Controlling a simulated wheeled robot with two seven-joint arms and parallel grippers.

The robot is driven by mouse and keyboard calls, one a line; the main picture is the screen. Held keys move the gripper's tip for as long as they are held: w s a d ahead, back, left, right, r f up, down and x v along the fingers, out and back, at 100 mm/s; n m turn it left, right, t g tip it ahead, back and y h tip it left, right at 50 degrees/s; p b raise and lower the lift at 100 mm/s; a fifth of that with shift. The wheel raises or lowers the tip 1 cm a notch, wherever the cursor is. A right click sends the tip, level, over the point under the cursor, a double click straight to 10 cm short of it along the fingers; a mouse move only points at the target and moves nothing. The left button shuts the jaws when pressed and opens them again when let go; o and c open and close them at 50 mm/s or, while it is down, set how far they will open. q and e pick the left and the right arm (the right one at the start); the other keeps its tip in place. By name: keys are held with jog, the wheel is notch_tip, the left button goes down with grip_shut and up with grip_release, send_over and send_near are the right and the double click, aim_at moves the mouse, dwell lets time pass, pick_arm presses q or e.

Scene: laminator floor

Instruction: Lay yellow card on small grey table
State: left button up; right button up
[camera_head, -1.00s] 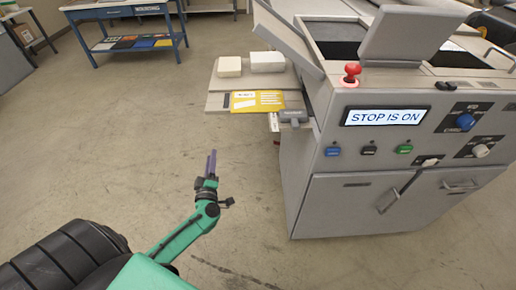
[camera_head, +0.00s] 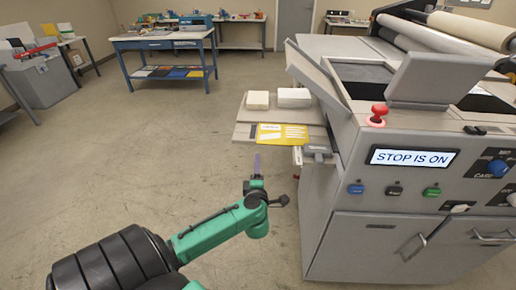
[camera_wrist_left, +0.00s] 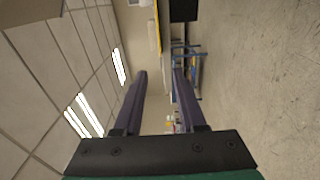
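The yellow card (camera_head: 283,134) lies flat at the front edge of a small grey table (camera_head: 243,134) on the machine's left side. I cannot tell if it overhangs the edge. My left gripper (camera_head: 257,162) is just in front of the card and slightly left of it, apart from it in the head view. In the left wrist view my left gripper (camera_wrist_left: 160,73) has its two dark purple fingers spread with nothing held between them. A yellow strip (camera_wrist_left: 157,25) shows beyond the fingers there; I cannot tell if it is the card. My right gripper is out of view.
Two pale stacks, one left (camera_head: 258,100) and one right (camera_head: 294,97), stand at the back of the small table. The grey machine (camera_head: 335,245) blocks the right side. A blue workbench (camera_head: 165,45) stands behind. The floor (camera_head: 150,135) between is clear.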

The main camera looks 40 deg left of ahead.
aim_at(258, 144)
pick_arm(q)
jog(key=x, duration=1)
grip_shut()
